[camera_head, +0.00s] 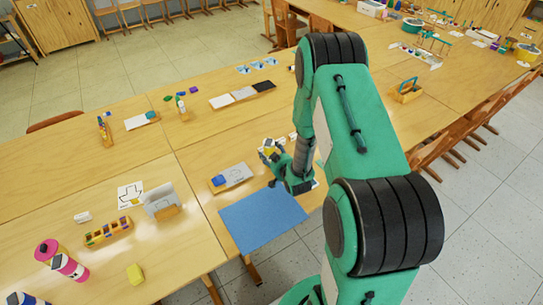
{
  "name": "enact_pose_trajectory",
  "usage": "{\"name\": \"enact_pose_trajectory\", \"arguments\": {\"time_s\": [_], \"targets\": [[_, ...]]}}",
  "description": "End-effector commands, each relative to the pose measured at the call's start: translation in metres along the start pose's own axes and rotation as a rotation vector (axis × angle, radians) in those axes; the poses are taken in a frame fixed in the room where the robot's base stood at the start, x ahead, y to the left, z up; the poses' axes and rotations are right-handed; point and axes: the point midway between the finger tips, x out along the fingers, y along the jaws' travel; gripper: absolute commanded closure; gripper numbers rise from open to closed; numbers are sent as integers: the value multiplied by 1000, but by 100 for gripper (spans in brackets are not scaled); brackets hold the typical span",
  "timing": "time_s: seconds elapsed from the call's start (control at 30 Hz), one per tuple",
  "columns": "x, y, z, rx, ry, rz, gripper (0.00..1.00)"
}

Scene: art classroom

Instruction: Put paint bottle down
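My gripper (270,153) is over the middle of the near wooden table, beyond the blue sheet, with the arm reaching in from the right. A small yellow and white object (269,147) shows at its fingertips. It is too small to tell whether this is the paint bottle, or whether the fingers are closed on it. A small white bottle with a coloured top (181,106) stands on the table further left.
A blue sheet (258,219) lies on the wooden table (190,241) in front of my gripper. A grey-white board with a blue piece (230,177) lies left of it. Bare tabletop lies between these.

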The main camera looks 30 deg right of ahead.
Motion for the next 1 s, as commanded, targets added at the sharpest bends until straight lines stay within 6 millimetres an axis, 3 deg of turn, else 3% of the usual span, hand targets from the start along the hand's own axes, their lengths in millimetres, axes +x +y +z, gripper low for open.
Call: {"name": "enact_pose_trajectory", "arguments": {"time_s": [0.57,0.6,0.67,1.0], "targets": [[6,0,10,0,4,0,83],[5,0,11,0,2,0,39],[5,0,11,0,2,0,27],[5,0,10,0,2,0,24]]}}
